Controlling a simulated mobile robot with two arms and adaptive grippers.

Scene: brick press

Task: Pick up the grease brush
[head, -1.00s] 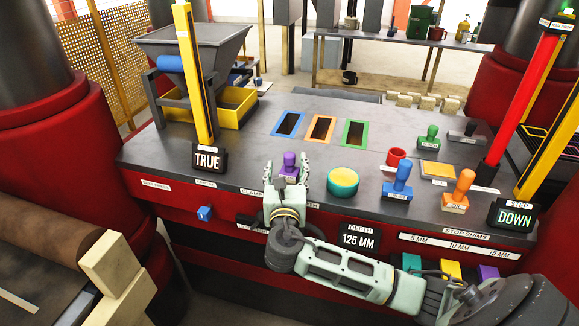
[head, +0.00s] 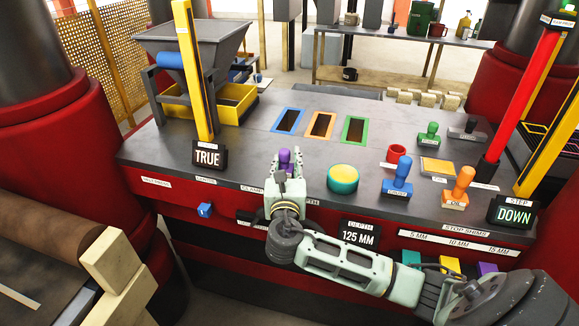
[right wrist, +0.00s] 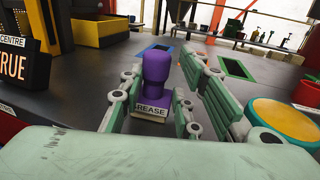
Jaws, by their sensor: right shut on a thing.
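The grease brush is a purple, upright, knobbed piece (head: 285,156) near the front edge of the grey press top, and its label reads "REASE" in the right wrist view (right wrist: 156,80), partly cut off. My right gripper (head: 284,163) reaches it from the front, with a pale green finger on each side of it. The fingers are shut on the brush, which still stands upright at its label. The lower part of the brush is hidden by the gripper in the head view. My left gripper is not in view.
A teal-and-yellow round button (head: 343,179) stands just right of the gripper. Blue (head: 397,176), orange (head: 459,188) and green (head: 429,134) stamp-like handles stand further right. A yellow post (head: 194,70) and "TRUE" sign (head: 209,156) are left. Three framed slots lie behind.

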